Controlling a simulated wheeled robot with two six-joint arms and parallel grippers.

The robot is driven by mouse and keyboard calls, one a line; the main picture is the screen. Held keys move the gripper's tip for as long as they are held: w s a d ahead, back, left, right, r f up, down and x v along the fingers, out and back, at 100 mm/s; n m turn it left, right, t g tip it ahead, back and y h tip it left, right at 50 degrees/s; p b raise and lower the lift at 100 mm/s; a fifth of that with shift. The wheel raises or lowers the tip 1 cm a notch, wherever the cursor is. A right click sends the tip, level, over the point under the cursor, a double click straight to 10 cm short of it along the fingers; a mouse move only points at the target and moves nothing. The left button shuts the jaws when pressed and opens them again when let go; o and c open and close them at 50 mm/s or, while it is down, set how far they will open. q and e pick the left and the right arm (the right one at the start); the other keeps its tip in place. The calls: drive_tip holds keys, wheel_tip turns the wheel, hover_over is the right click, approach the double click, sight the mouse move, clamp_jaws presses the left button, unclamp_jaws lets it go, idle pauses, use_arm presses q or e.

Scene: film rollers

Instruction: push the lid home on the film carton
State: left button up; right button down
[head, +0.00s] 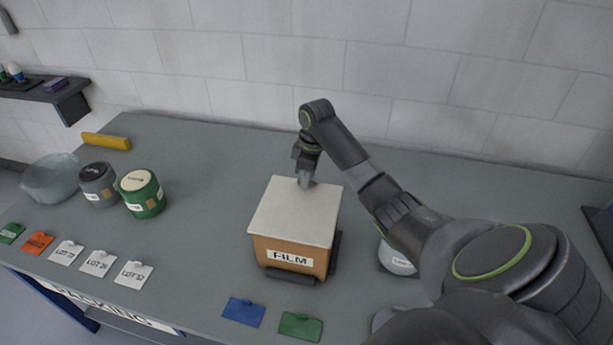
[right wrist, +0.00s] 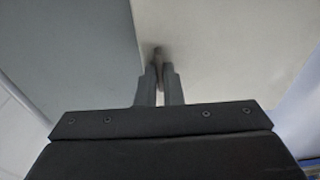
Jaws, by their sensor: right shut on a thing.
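The film carton (head: 272,252) is a brown box with a "FILM" label on its front, standing mid-table against dark low stops. Its pale flat lid (head: 285,215) lies over the top; I cannot tell whether it is fully seated. The lid also fills much of the right wrist view (right wrist: 225,50). My right gripper (head: 305,182) points down at the lid's far part, with its fingers close together on a small knob (right wrist: 158,52) of the lid. The fingers (right wrist: 159,85) partly hide the knob. My left gripper is not in view.
A grey tin (head: 98,188), a green tin (head: 143,196) and a clear bowl (head: 50,180) stand at left, with a yellow bar (head: 106,141) behind. Several tags lie along the front edge, including a blue tag (head: 244,311). A white round thing (head: 396,262) is partly behind my right arm.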

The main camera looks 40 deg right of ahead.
drive_tip(key=shift+f, duration=0.4)
idle(0.3)
drive_tip(key=shift+s+a+f, duration=0.1)
drive_tip(key=shift+s+f, duration=0.15)
drive_tip(key=shift+f, duration=0.15)
idle(0.4)
drive_tip(key=c, duration=1.5)
unclamp_jaws()
drive_tip(key=shift+f, duration=0.1)
drive_tip(key=shift+c, duration=0.4)
drive_tip(key=shift+o, duration=0.3)
drive_tip(key=o, duration=0.4)
drive_tip(key=shift+r+p, duration=0.45)
drive_tip(key=shift+r, duration=0.1)
drive_tip(key=shift+w+r+p, duration=0.2)
drive_tip(key=shift+r+p, duration=0.95)
drive_tip(key=shift+r, duration=0.1)
drive_tip(key=shift+r+p, duration=2)
drive_tip(key=shift+p, duration=0.35)
